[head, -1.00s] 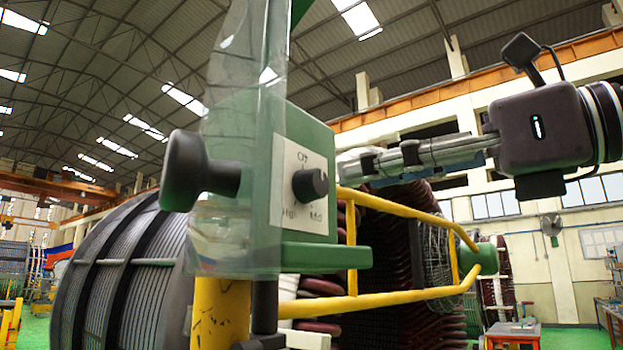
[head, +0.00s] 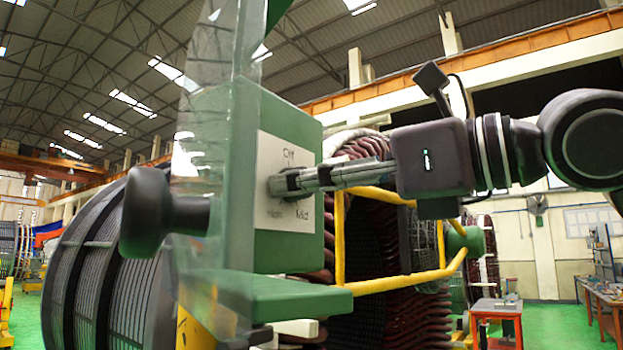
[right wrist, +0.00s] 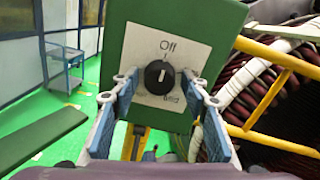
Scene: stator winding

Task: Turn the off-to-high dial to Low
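The black round dial (right wrist: 159,77) sits on a white label plate (right wrist: 151,50) in the right wrist view, with "Off" above it and "Med" at lower right. A short white mark on the dial points roughly up towards "Off". The plate is on a green control box (head: 290,115), which also shows in the head view; there the fingers mostly hide the dial. My right gripper (head: 288,182) reaches in from the right. In the right wrist view its two fingers stand on either side of the dial with gaps, open. My left gripper is not in view.
A green ledge (head: 295,298) juts below the plate. Yellow rails (head: 400,283) and dark red coils (head: 395,225) lie behind and below my right gripper.

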